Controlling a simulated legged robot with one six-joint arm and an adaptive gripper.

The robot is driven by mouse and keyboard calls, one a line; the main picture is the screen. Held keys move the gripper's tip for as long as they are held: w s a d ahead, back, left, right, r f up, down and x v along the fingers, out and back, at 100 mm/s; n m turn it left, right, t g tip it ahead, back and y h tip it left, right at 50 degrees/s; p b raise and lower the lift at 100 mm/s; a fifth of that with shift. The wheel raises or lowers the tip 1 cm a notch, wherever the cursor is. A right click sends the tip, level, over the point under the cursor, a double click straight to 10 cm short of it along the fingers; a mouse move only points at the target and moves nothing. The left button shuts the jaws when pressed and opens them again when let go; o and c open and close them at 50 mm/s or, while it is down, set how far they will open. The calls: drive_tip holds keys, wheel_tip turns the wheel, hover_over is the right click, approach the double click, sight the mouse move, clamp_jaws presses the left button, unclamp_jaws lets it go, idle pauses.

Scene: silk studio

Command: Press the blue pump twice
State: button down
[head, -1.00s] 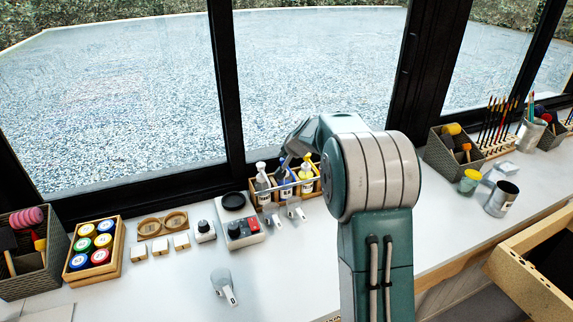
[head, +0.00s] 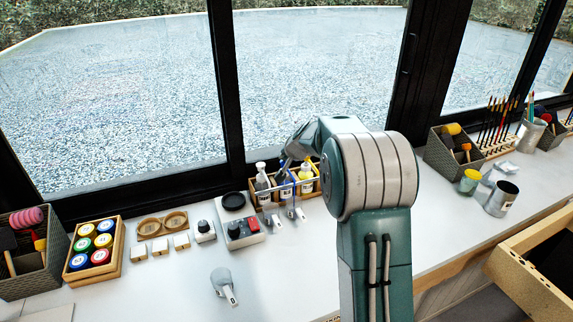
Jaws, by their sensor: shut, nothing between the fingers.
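A wooden rack (head: 262,207) on the counter below the window holds three pump bottles. The left bottle has a white pump (head: 261,167), and the right one has a yellow pump (head: 307,161). The middle bottle (head: 283,184) stands between them, under my gripper. Its blue pump is mostly hidden by the gripper. My gripper (head: 285,161) comes in over the middle bottle from the upper right, pointing down, and its fingers are shut and empty. They are small here, and I cannot tell whether they touch the pump.
A device with a black dial and red button (head: 243,231) stands left of the rack. Small measuring scoops (head: 297,212) lie just before the rack. A grey scoop (head: 222,281) lies nearer. A tray of coloured jars (head: 96,246) sits at left. The front counter is mostly clear.

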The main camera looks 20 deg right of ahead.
idle(0.3)
drive_tip(key=shift+r, duration=1.15)
wheel_tip(320, 180, up, 6)
drive_tip(key=shift+r, duration=0.1)
idle(1.9)
drive_tip(key=shift+f, duration=3.2)
drive_tip(key=shift+f, duration=0.35)
